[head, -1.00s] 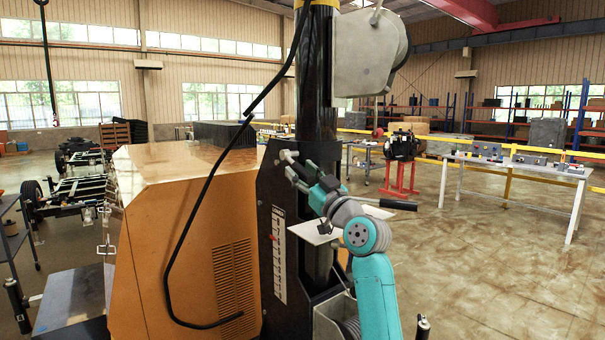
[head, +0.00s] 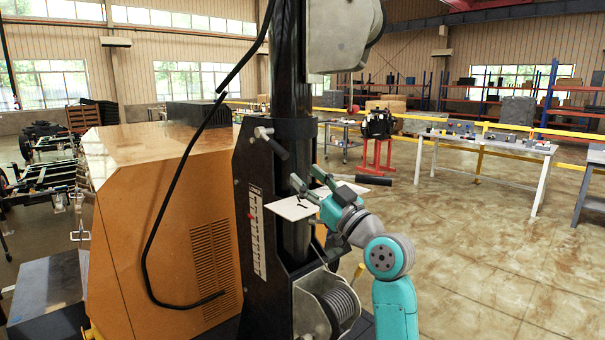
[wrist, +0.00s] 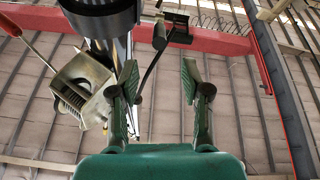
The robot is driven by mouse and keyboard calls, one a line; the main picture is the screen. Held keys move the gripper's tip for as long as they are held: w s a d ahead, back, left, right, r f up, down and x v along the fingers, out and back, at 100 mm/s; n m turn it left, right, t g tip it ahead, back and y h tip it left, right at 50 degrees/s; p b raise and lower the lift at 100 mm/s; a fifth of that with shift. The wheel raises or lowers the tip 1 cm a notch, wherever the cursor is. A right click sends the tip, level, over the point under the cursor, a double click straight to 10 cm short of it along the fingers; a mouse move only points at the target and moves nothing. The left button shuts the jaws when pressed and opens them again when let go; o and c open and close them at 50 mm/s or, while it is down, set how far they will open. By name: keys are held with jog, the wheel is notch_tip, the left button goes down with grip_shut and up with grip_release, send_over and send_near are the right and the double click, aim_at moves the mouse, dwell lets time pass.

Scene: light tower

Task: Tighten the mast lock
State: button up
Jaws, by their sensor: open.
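The mast lock is a small metal knob (head: 263,132) with a dark bar handle (head: 278,148). It sits on the collar low on the black mast (head: 292,90) in the head view, and the handle slants down to the right. My gripper (head: 308,178) is open, below and right of the handle, with a visible gap between them. In the wrist view my gripper (wrist: 160,75) has its fingers spread with nothing clearly held between them. A dark rod and grip (wrist: 160,36) show beyond the fingers there; I cannot tell if they are the lock.
An orange cabinet (head: 140,220) stands left of the mast. A hanging black cable (head: 175,200) crosses in front of it. A cable drum (head: 338,303) sits low by the mast base. A worktable (head: 490,146) stands at the right. Floor between is open.

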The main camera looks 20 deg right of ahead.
jog(key=shift+s+r, duration=0.1)
jog(key=shift+r, duration=0.2)
jog(key=c, duration=0.5)
jog(key=s+r, duration=0.1)
jog(key=r, duration=0.1)
jog(key=s+r+g+h, duration=0.1)
jog(key=r, duration=0.2)
jog(key=s+r+g, duration=0.1)
jog(key=r, duration=0.1)
jog(key=shift+s+a+r, duration=0.2)
jog(key=shift+a+r, duration=0.15)
jog(key=shift+r, duration=0.05)
grip_shut()
jog(key=r+h, duration=0.1)
jog(key=r, duration=0.1)
send_over(285, 153)
jog(key=s, duration=0.2)
jog(key=shift+m, duration=0.3)
jog(key=shift+w+f, duration=0.35)
jog(key=shift+f, duration=0.3)
jog(key=shift+w+f, duration=0.3)
jog(key=shift+f, duration=0.3)
jog(key=shift+w+f, duration=0.35)
jog(key=shift+f, duration=0.3)
jog(key=shift+f, duration=0.1)
